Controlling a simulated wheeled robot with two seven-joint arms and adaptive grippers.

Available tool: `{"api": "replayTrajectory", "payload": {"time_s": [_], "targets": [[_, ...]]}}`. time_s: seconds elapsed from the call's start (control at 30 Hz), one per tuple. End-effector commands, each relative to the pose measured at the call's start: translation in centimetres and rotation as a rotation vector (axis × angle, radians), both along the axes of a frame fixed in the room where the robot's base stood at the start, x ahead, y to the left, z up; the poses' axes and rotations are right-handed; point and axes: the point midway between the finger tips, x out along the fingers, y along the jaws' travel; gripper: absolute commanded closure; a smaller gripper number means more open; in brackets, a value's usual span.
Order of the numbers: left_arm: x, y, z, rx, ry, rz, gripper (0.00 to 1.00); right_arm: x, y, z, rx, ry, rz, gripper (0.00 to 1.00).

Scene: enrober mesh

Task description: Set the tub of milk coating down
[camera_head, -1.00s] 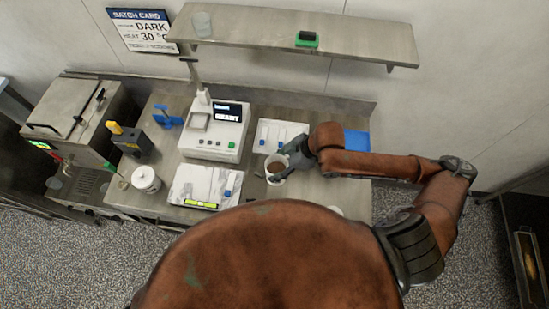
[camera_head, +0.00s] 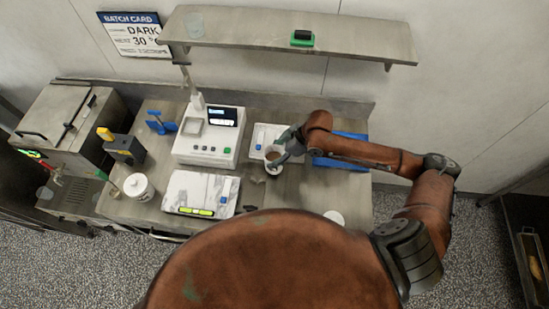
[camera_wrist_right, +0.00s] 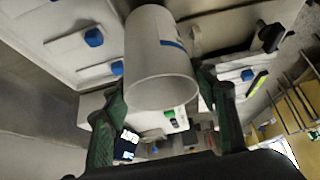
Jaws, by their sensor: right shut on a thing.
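The tub of milk coating (camera_head: 273,163) is a white cup-shaped tub with brown contents, seen in the head view at the middle of the bench. It is at the front right of a white board (camera_head: 259,133), and I cannot tell if it touches anything below. My right gripper (camera_head: 284,148) is shut on the tub from the right. In the right wrist view, the tub (camera_wrist_right: 160,60) is a large white cylinder with a blue stripe, between the dark green fingers of the right gripper (camera_wrist_right: 165,105). My left gripper is in neither view.
A weighing machine (camera_head: 208,150) stands left of the tub. A blue mat (camera_head: 345,162) lies under my right arm. A shelf (camera_head: 350,42) hangs behind. Bare bench (camera_head: 290,195) shows in front.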

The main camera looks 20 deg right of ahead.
Motion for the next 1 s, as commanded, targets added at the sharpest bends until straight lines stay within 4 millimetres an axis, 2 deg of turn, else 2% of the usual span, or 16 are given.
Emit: {"api": "replayTrajectory", "payload": {"time_s": [0.1,0.2,0.53,0.57,0.8,1.0], "targets": [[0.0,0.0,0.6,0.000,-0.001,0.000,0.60,-0.2,0.1,-1.7,0.002,0.004,0.000,1.00],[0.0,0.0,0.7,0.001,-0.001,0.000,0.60,-0.2,0.0,-2.5,0.000,0.001,0.001,1.00],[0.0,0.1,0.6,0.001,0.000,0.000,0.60,-0.2,0.0,-2.9,0.000,0.001,0.002,1.00],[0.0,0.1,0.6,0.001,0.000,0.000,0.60,-0.2,0.0,-2.9,-0.001,0.002,0.001,0.45],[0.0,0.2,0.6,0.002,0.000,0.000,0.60,-0.2,0.0,-2.9,-0.001,0.003,0.002,0.29],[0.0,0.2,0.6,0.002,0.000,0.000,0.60,-0.2,0.0,-2.9,-0.001,0.002,0.001,0.29]]}}
